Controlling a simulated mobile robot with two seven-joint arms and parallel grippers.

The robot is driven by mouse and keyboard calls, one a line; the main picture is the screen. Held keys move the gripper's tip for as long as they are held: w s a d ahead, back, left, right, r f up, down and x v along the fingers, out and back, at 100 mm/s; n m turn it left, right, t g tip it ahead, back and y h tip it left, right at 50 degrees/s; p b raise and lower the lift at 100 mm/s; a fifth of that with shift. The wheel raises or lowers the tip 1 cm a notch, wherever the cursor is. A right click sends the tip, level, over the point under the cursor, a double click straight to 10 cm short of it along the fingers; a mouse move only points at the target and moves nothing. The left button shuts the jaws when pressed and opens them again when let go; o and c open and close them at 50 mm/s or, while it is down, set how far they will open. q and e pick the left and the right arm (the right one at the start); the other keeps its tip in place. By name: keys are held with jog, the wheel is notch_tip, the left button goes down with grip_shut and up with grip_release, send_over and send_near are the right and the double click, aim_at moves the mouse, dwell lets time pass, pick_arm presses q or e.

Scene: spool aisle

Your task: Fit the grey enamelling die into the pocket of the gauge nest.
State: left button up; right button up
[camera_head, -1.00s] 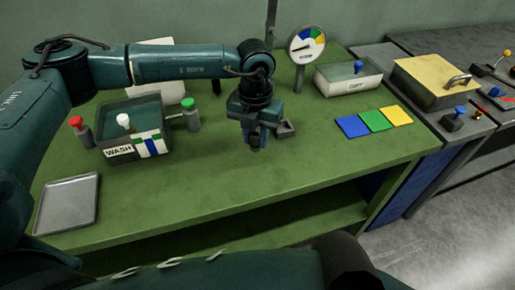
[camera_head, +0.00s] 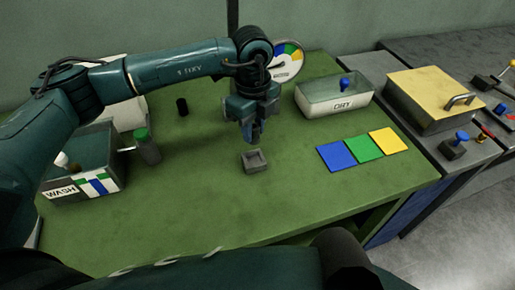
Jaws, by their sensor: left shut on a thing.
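The gauge nest (camera_head: 255,167) is a small grey block with a square pocket in its top, on the green bench near its middle. The pocket looks empty. My left gripper (camera_head: 253,139) points down just above and behind the nest in the picture. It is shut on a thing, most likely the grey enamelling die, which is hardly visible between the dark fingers. I cannot tell the die's tilt or its exact height over the pocket. My right gripper is out of view.
A blue, green and yellow colour strip (camera_head: 363,149) lies to the right of the nest. The DRY tray (camera_head: 341,105) and a dial gauge (camera_head: 287,61) stand behind.

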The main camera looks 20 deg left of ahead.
pick_arm(q)
notch_tip(320, 180, down, 4)
jog(key=shift+s+r, duration=0.1)
jog(key=shift+r, duration=0.1)
notch_tip(320, 180, down, 4)
jog(key=shift+r+p, duration=0.1)
jog(key=shift+p, duration=0.25)
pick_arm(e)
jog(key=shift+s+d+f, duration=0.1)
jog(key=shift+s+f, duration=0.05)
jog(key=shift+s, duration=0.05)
pick_arm(q)
jog(key=shift+f, duration=0.2)
jog(key=o, duration=1)
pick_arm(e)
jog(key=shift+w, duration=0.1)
